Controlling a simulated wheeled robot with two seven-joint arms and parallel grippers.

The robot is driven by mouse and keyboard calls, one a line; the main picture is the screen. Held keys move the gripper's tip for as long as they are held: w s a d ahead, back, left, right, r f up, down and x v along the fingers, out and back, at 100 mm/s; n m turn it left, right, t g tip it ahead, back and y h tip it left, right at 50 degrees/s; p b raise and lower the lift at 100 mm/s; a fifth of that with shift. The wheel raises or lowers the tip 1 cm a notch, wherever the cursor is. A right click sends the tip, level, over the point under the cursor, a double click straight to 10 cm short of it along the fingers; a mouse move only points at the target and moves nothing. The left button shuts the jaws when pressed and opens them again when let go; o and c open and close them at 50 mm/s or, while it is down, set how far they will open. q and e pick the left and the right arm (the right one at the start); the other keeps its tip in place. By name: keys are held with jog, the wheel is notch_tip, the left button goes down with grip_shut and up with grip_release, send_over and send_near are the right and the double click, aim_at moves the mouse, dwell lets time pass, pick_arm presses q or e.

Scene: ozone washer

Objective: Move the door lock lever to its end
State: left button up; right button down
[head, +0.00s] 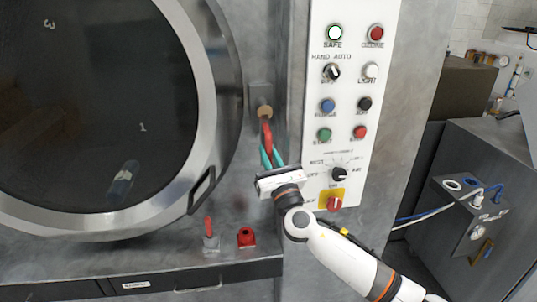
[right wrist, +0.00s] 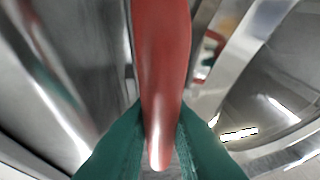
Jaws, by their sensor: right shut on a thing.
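The door lock lever (head: 267,134) is a red handle hanging down from a brass-coloured pivot on a grey bracket, right of the round door. In the right wrist view the red lever (right wrist: 161,60) runs down the middle between the green fingers. My right gripper (head: 268,157) has green fingertips and is shut on the lower part of the lever; its tip shows between the fingers (right wrist: 160,145). The gripper body hides what lies behind it. My left gripper is not in view.
The round glass door (head: 110,110) with a metal rim and a door handle (head: 202,190) is at the left. A control panel (head: 312,100) with buttons and knobs is close on the right.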

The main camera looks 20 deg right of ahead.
jog(key=shift+d+r, duration=0.2)
jog(key=shift+r, duration=0.2)
jog(key=c, duration=1.4)
grip_release()
jog(key=shift+w+f, duration=0.1)
jog(key=shift+o, duration=0.2)
jog(key=shift+f, duration=0.15)
jog(key=shift+a, duration=0.1)
jog(key=b+v, duration=0.4)
jog(key=v, duration=0.8)
